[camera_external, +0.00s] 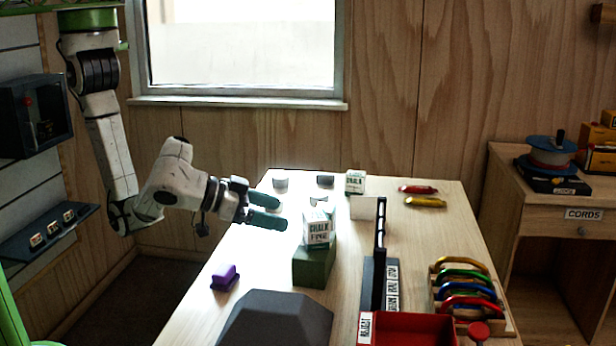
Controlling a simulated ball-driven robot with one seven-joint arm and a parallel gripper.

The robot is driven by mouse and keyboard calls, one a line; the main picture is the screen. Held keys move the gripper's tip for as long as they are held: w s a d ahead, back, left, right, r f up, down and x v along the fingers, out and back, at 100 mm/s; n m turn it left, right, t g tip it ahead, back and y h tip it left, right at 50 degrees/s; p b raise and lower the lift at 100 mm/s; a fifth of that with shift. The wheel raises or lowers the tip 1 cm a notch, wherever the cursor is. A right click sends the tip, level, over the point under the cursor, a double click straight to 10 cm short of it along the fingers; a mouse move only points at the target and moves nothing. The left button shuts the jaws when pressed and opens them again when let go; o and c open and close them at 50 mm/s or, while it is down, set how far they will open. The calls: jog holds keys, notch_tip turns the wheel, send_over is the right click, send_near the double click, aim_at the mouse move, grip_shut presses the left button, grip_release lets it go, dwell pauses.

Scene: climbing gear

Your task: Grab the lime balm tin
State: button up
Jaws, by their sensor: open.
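I cannot make out a lime-coloured tin. Two small, pale, round tin-like things stand at the far edge of the table, a left one (280,182) and a right one (325,181); their colour is washed out by glare. My gripper (276,210) is open, with its two dark teal fingers pointing right over the bright left part of the table. It is nearer the camera than the left round thing. The fingers may hide something behind them.
A chalk box (319,232) sits on a green block (314,266) just right of my fingertips. Another chalk box (355,182) stands behind. A red tray (410,330) and carabiner rack (467,290) are right.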

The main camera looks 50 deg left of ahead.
jog(key=w+d+r+m+g+h, duration=0.3)
jog(key=w+d+r+m, duration=0.15)
jog(key=r, duration=0.45)
jog(key=w+a+m+g, duration=0.2)
jog(key=w+m+g, duration=0.1)
jog(key=w+m, duration=0.15)
jog(key=w+a+f+m+g+y, duration=0.2)
jog(key=w+a+y, duration=0.1)
jog(key=a, duration=0.7)
jog(key=w+a+f+m+g+y+b, duration=0.1)
jog(key=w+a+g+y, duration=0.15)
jog(key=a, duration=0.75)
jog(key=w+a+f+m+g+y, duration=0.2)
jog(key=w+a+y, duration=0.1)
jog(key=a, duration=0.7)
jog(key=shift+h, duration=0.25)
notch_tip(320, 180, down, 16)
jog(key=shift+s+f+p, duration=0.15)
jog(key=shift+f+p, duration=0.1)
jog(key=shift+p, duration=0.65)
jog(key=c, duration=1.2)
